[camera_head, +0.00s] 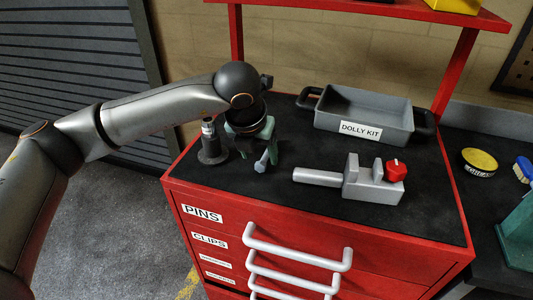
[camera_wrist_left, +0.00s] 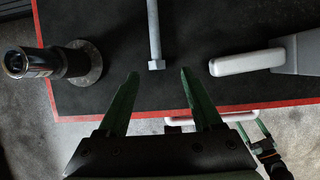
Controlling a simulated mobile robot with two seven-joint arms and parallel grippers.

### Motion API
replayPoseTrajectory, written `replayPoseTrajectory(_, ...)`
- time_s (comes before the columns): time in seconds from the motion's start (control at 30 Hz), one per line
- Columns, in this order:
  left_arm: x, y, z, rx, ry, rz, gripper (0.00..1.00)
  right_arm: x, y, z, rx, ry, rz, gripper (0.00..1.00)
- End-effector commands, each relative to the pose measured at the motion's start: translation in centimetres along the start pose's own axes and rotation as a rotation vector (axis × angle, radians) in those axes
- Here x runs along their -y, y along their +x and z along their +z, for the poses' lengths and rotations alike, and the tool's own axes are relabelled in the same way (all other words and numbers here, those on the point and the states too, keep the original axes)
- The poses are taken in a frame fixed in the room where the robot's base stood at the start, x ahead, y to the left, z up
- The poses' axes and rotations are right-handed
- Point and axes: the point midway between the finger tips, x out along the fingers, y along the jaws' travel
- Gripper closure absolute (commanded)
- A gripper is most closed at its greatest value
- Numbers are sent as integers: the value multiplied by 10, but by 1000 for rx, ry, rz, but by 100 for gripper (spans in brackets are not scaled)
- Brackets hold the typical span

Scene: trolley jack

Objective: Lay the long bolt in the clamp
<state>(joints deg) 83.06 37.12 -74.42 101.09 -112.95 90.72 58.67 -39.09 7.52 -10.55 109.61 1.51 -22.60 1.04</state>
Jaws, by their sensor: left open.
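The long bolt (camera_wrist_left: 154,30) is grey, with a hex head (camera_wrist_left: 156,65) at its near end. In the wrist view its shaft runs up out of the top edge. In the head view only its near part (camera_head: 262,163) shows below my left gripper (camera_head: 256,148); the rest is hidden. My left gripper, with green fingers (camera_wrist_left: 158,78), is open and empty. In the wrist view the bolt head lies between and just beyond the fingertips. The clamp (camera_head: 370,186) is a grey block with a slot, a red knob and a bar handle, right of the gripper. Its handle (camera_wrist_left: 248,62) shows in the wrist view.
A dark round-based post (camera_head: 210,143) stands close left of the gripper. A grey tray labelled DOLLY KIT (camera_head: 360,130) sits behind. A red shelf post (camera_head: 455,75) rises at the back right. The dark top is clear between bolt and clamp. Drawer handles (camera_head: 300,250) project in front.

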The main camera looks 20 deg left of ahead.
Motion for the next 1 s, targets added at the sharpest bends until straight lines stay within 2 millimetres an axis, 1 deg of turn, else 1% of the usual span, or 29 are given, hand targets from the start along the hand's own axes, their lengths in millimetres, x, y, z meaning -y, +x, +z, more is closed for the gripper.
replayPoseTrajectory(0.1, -4, 17, 1, -6, -2, 2, 33, 0, -5, -7, -2, 0, 0, 17)
replayPoseTrajectory(0.2, -5, 32, 1, -5, -1, 1, 33, 0, -6, -9, -3, 0, 0, 17)
replayPoseTrajectory(0.3, -5, 42, 1, -3, -1, 1, 33, 0, -7, -10, -4, -1, 0, 17)
replayPoseTrajectory(0.4, -5, 46, 1, -1, -1, 0, 33, 0, -7, -10, -4, -1, 0, 17)
replayPoseTrajectory(0.57, -5, 46, 1, -1, -1, 0, 33, 0, -6, -10, -4, -1, 0, 17)
replayPoseTrajectory(0.67, -5, 46, 1, -1, -1, 0, 42, 0, -6, -10, -5, -1, 0, 17)
replayPoseTrajectory(1.0, -5, 46, 1, -2, -1, 0, 80, 0, -6, -10, -5, -1, 0, 17)
